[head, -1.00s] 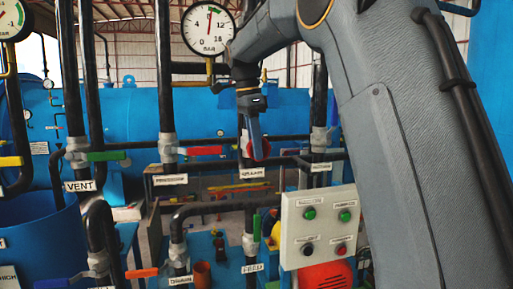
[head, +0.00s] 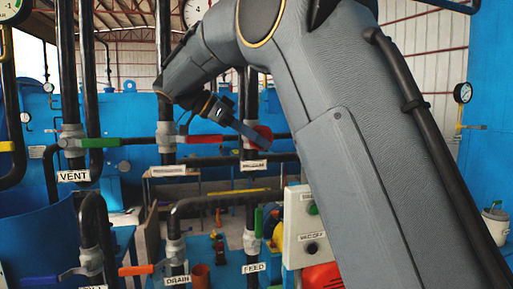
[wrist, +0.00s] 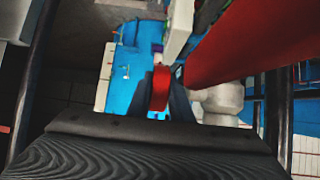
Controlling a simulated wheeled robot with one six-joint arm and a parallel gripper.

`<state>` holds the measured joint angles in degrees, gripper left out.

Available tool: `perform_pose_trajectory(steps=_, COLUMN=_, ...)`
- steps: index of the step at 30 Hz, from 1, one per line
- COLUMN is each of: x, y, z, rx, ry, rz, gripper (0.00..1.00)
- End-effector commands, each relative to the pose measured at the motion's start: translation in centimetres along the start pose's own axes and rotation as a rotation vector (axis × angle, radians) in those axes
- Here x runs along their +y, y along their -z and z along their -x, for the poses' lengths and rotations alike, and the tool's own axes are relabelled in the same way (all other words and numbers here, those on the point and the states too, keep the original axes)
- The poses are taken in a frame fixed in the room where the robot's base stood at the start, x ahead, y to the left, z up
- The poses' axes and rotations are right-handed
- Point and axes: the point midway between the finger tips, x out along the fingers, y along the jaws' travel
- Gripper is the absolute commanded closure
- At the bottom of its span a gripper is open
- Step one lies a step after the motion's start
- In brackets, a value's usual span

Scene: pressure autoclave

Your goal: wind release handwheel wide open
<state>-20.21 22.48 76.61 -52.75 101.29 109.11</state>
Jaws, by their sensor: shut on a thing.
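The red handwheel (head: 264,138) sits on a dark vertical pipe, above a white label too small to read surely. My gripper (head: 250,132) reaches it from the upper left in the head view, its blue-grey fingers at the wheel. In the wrist view my gripper (wrist: 162,98) is shut on a red piece (wrist: 160,90), which looks like the wheel's rim. Most of the wheel's face is not clear in either view.
A red lever (head: 204,140) and a green lever (head: 100,143) are left of the wheel. A control box (head: 300,215) stands below right. Black pipes stand close around the gripper. A large red bar (wrist: 250,40) fills the wrist view's upper right.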

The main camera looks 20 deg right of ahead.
Motion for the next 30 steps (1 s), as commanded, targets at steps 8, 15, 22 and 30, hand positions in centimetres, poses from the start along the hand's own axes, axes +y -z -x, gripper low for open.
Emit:
perform_pose_trajectory(steps=8, x=-0.05, y=-0.12, z=-0.08, rx=0.095, ry=0.002, rz=-0.001, gripper=1.0)
perform_pose_trajectory(steps=15, x=-0.03, y=-0.03, z=-0.06, rx=0.116, ry=0.002, rz=-0.001, gripper=1.0)
perform_pose_trajectory(steps=22, x=-0.02, y=-0.02, z=-0.07, rx=0.117, ry=0.001, rz=-0.001, gripper=1.0)
perform_pose_trajectory(steps=30, x=-0.01, y=-0.04, z=-0.1, rx=0.116, ry=0.0, rz=0.0, gripper=0.62)
